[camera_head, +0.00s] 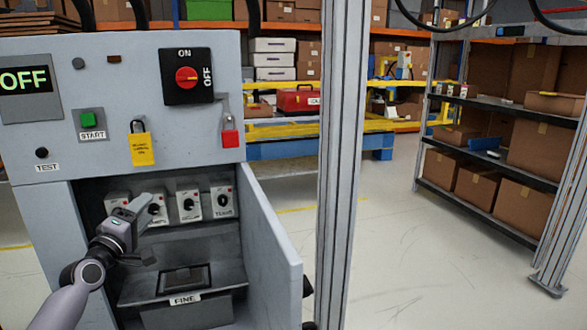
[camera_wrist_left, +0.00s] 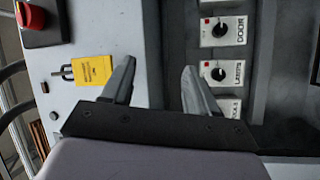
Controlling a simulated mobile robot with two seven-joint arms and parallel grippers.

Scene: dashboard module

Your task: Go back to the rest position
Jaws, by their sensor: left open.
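My left gripper (camera_head: 146,228) is in front of the open lower compartment of the grey dashboard cabinet (camera_head: 130,75). In the left wrist view its two fingers (camera_wrist_left: 158,70) are spread apart with nothing between them. In that view the fingers point toward the panel, between a yellow tag (camera_wrist_left: 93,70) and a row of knob switches (camera_wrist_left: 221,73). In the head view the gripper partly hides the left switches of that row (camera_head: 188,205). My right gripper is not in view.
The cabinet door (camera_head: 268,245) stands open on the right. The panel carries a red rotary switch (camera_head: 186,77), a green start button (camera_head: 87,119) and a red padlock (camera_head: 230,137). A metal post (camera_head: 340,170) stands right of it. Shelves with boxes (camera_head: 520,200) are far right, beyond clear floor.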

